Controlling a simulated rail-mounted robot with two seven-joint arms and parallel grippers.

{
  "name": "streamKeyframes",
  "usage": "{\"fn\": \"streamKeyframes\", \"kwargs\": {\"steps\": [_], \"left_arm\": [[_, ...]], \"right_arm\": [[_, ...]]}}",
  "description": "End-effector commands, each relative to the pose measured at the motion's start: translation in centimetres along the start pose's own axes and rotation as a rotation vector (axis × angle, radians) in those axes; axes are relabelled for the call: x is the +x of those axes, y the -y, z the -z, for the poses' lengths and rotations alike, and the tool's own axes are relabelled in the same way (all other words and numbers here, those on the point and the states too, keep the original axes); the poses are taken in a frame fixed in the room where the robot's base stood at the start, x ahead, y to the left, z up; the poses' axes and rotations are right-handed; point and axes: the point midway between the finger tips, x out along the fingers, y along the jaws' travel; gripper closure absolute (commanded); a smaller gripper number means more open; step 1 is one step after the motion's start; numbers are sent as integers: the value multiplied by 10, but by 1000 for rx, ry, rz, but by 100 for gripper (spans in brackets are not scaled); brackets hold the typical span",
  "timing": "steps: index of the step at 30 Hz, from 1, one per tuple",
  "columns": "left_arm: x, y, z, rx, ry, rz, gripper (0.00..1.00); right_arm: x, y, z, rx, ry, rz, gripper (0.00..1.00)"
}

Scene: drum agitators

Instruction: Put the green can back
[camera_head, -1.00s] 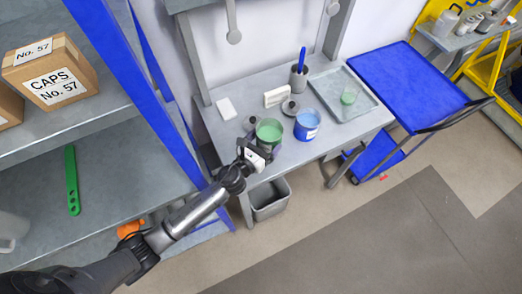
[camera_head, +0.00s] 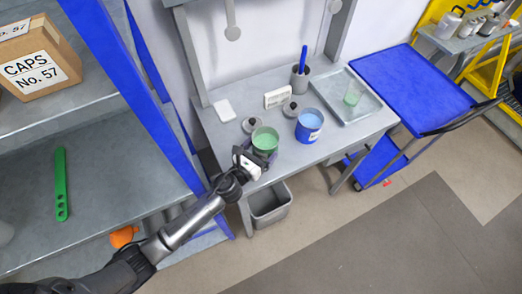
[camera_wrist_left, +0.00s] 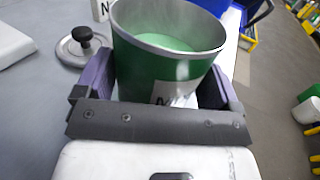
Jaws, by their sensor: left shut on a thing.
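The green can (camera_head: 265,140) is open at the top and holds pale green contents. It is at the front left part of the grey bench (camera_head: 345,140). My left gripper (camera_head: 256,158) is shut on it from the front. In the left wrist view the green can (camera_wrist_left: 165,75) sits upright between the purple-padded fingers of my left gripper (camera_wrist_left: 155,92). I cannot tell whether its base touches the bench. My right gripper is not in view.
A blue can (camera_head: 308,127) stands right of the green can. Two knobbed lids (camera_head: 291,108), a white label block (camera_head: 278,97), a pen cup (camera_head: 300,76) and a tray with a glass (camera_head: 370,103) are behind. A shelf (camera_head: 110,170) with a blue post is at left.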

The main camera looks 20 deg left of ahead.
Motion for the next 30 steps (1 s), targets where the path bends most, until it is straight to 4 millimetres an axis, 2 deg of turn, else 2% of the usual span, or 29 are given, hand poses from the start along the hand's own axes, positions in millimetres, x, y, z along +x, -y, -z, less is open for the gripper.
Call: {"fn": "streamKeyframes", "kwargs": {"steps": [8, 9, 12, 21, 26, 30], "left_arm": [[0, 0, 3, 0, 2, 1, 50], [0, 0, 2, 0, 0, 0, 8], [0, 0, 2, 0, 0, 0, 0], [0, 0, -3, 0, 0, 0, 0], [-24, 0, 1, 1, -2, 1, 0], [-52, 0, 1, 0, -3, 2, 0]], "right_arm": [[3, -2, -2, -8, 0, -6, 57], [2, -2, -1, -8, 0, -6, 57], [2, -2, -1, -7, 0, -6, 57], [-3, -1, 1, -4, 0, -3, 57], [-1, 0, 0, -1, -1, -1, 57], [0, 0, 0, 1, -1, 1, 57]]}}
